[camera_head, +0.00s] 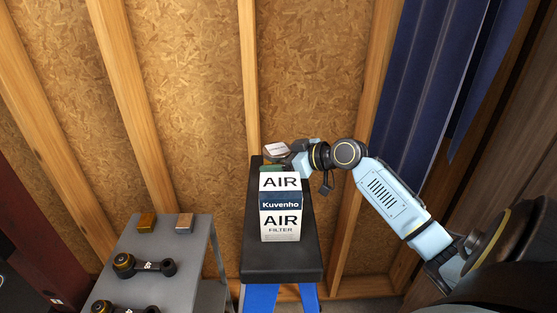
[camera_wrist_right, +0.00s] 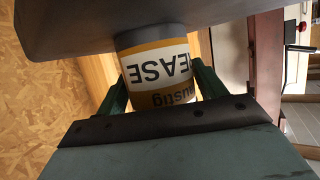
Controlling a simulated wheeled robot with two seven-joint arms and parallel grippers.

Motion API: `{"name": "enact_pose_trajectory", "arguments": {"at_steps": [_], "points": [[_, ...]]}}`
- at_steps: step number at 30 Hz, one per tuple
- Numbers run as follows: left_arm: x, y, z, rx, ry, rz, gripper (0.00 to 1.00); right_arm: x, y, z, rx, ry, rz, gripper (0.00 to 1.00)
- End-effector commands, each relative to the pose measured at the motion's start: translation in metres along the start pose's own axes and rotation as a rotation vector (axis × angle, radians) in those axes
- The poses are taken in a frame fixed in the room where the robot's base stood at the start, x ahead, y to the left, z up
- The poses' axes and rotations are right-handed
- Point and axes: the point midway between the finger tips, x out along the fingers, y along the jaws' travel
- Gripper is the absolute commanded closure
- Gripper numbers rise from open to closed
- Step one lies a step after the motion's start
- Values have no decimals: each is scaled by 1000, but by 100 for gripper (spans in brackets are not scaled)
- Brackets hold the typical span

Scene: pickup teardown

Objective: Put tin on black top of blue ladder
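The tin (camera_wrist_right: 158,72), with a white and yellow label reading "EASE" upside down, is between the green fingers of my right gripper (camera_wrist_right: 160,85) in the right wrist view. The fingers appear to touch it on both sides. The tin's base meets or nearly meets the dark slab of the ladder's black top; I cannot tell if it bears weight. In the head view, the tin's pale lid (camera_head: 275,149) shows at the far end of the black top (camera_head: 281,262) of the blue ladder (camera_head: 262,298). My right gripper there is partly hidden by a box. My left gripper is not in view.
A white and blue air filter box (camera_head: 281,217) stands on the black top in front of the tin. A grey table (camera_head: 185,250) at left holds two small blocks and dark piston-and-rod parts (camera_head: 145,265). A wooden wall is behind; blue panels hang at right.

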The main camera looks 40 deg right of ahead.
Motion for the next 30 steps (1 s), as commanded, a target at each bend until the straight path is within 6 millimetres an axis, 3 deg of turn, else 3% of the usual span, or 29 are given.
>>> {"name": "enact_pose_trajectory", "arguments": {"at_steps": [4,14,20,30], "points": [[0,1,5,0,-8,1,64,0,0,0,0,-1,0,13],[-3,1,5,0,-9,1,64,-1,0,-3,0,0,0,13],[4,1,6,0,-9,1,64,-28,0,1,-3,-4,1,13],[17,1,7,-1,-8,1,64,-95,-1,0,-2,-3,-1,13]]}}
